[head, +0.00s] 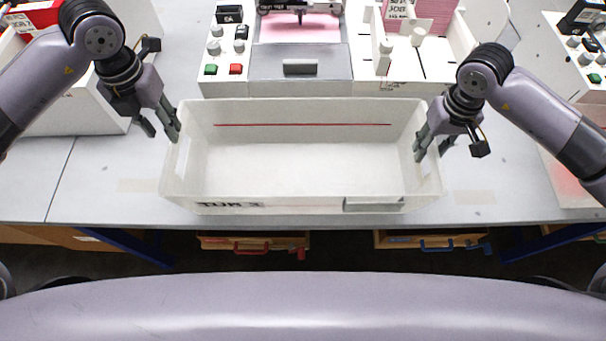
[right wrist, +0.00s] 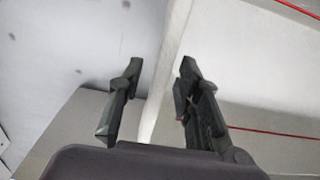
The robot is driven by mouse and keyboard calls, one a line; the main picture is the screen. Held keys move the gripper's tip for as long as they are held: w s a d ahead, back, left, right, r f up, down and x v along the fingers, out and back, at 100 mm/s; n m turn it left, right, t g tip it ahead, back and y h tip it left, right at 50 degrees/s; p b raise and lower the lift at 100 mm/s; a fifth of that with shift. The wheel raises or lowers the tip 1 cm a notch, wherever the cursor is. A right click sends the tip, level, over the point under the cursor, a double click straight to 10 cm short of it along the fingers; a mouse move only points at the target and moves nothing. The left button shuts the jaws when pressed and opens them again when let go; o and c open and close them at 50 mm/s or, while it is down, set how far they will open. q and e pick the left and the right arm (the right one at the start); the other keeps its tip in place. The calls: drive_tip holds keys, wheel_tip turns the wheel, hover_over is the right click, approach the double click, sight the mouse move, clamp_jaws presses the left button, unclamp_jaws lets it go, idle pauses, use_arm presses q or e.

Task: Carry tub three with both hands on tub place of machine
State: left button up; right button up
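Tub three (head: 310,165) is a long, pale, empty tub in front of the machine. Its front wall bears an upside-down label, "TUB 3", and a red line runs along the inside of its far wall. My left gripper (head: 161,130) is open at the tub's left end wall, its fingers apart. My right gripper (head: 433,148) is open at the right end wall. The right wrist view shows the tub's wall (right wrist: 168,60) between the two spread fingers (right wrist: 158,95), with a gap beside it. The tub place is not clearly identifiable.
The machine (head: 300,68) with buttons and a pink sheet stands just behind the tub. A white box (head: 85,100) is at the left, and another machine (head: 585,55) at the far right. Bare grey table (head: 495,180) lies right of the tub. Drawers are below the front edge.

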use_arm(q)
wheel_tip(320, 180, up, 3)
drive_tip(key=shift+r, duration=0.25)
use_arm(e)
drive_tip(key=shift+r, duration=0.2)
wheel_tip(320, 180, up, 12)
drive_tip(key=shift+f, duration=0.2)
idle(0.4)
